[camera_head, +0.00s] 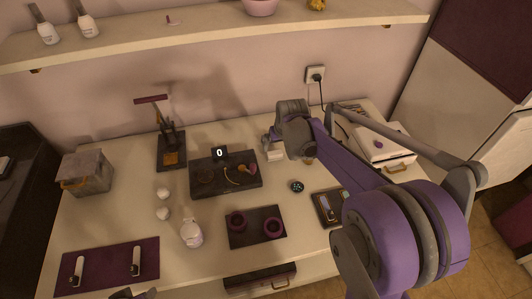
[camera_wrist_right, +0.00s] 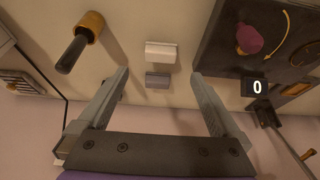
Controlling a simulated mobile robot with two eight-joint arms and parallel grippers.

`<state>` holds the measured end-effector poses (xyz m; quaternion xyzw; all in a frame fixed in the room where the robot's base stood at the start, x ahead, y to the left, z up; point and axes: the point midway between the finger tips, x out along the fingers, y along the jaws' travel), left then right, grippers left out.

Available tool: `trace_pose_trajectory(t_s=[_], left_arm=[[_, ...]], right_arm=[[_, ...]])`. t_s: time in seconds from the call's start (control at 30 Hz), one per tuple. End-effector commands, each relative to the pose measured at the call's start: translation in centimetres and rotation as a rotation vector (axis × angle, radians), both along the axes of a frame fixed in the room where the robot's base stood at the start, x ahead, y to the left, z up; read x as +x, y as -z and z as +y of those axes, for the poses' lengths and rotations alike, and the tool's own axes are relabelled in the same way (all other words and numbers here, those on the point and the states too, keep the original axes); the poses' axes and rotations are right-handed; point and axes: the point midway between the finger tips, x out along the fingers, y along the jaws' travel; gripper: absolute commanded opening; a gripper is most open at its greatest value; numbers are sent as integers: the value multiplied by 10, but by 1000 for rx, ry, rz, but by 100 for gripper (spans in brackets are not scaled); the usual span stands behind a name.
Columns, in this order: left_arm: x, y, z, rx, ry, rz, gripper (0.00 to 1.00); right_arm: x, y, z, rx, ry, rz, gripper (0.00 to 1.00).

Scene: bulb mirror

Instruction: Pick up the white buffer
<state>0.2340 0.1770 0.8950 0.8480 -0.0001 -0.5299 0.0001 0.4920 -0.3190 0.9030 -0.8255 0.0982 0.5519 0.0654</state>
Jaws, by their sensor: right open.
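The white buffer looks to be the small white block (camera_wrist_right: 161,52) on the table; it also shows in the head view (camera_head: 275,156). A small grey block (camera_wrist_right: 158,80) lies right beside it. My right gripper (camera_wrist_right: 158,74) is open and empty above the table. In the wrist view the grey block appears between its fingertips, and the white block is just past them. In the head view the right gripper (camera_head: 270,143) is by the white block, partly hidden by its own wrist.
A small dark disc (camera_head: 297,186) is nearer the front. A white machine (camera_head: 382,147) is at the right.

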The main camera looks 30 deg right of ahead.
Motion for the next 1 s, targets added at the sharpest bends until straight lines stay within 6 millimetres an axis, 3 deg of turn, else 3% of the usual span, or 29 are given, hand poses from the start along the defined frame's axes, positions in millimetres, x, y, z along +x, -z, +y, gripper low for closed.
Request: trace_pose_trajectory(t_s=[0.1,0.37,0.63,0.97,1.0], left_arm=[[-1,2,0,0,0,1,50],[0,3,0,0,0,1,50],[0,2,0,0,0,1,50],[0,2,0,0,0,1,50],[0,2,0,0,0,1,50]], right_arm=[[8,19,-1,0,-1,0,100],[17,39,-3,-1,-1,-1,100],[34,74,-6,0,0,-1,100],[37,81,-6,0,0,-1,100],[37,81,-6,0,0,-1,95]])
